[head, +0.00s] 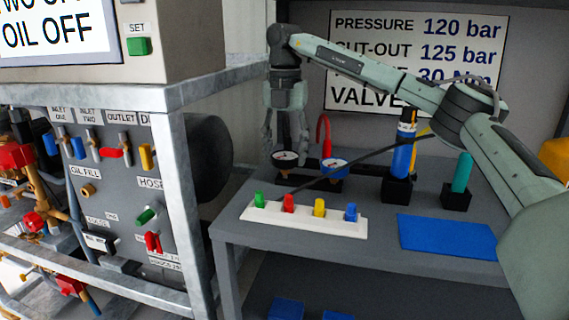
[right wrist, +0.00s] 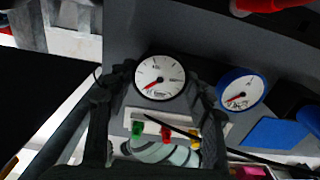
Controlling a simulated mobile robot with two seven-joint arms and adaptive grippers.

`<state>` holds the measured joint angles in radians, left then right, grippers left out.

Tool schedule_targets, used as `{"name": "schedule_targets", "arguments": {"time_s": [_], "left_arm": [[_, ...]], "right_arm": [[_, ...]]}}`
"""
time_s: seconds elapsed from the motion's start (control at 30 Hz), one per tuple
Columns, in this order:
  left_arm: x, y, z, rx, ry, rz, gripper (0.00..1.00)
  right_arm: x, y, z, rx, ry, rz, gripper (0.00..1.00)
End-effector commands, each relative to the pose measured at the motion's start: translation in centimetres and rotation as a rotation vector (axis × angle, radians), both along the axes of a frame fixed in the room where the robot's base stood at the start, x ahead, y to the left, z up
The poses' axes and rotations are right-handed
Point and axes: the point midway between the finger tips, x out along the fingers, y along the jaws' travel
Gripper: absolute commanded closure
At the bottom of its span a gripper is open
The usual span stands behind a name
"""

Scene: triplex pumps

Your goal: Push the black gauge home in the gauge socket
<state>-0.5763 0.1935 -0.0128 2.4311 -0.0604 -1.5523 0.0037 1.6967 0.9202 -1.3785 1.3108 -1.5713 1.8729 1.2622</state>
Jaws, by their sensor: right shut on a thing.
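The black gauge (head: 285,157), with a white dial and black rim, is at the back left of the grey bench. My right gripper (head: 285,149) comes down on it from above, its fingers on either side. In the right wrist view the black gauge (right wrist: 160,77) sits between the fingers of the right gripper (right wrist: 163,88), dial facing the camera. I cannot tell whether it still rests on its dark holder. A GAUGE label (head: 97,221) is on the grey panel at left; I cannot make out the socket clearly. My left gripper is not in view.
A blue gauge (head: 334,167) stands close beside the black one. A white rack (head: 304,219) with several coloured pieces is in front. A blue mat (head: 447,236) lies at right. Blue (head: 402,158) and teal (head: 462,172) tools stand behind. A frame post (head: 185,210) separates panel and bench.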

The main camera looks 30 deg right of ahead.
Motion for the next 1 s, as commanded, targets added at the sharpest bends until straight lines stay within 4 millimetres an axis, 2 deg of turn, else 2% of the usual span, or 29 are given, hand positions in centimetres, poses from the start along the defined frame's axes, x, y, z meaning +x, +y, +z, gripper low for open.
{"name": "schedule_targets", "arguments": {"time_s": [0.03, 1.0], "left_arm": [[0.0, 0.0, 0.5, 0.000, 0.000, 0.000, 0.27], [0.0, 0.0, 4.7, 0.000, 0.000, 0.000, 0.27]], "right_arm": [[0.0, 0.0, 0.6, 0.001, -0.001, 0.000, 0.94], [0.0, 0.0, 5.4, 0.000, 0.000, 0.000, 0.94]]}}
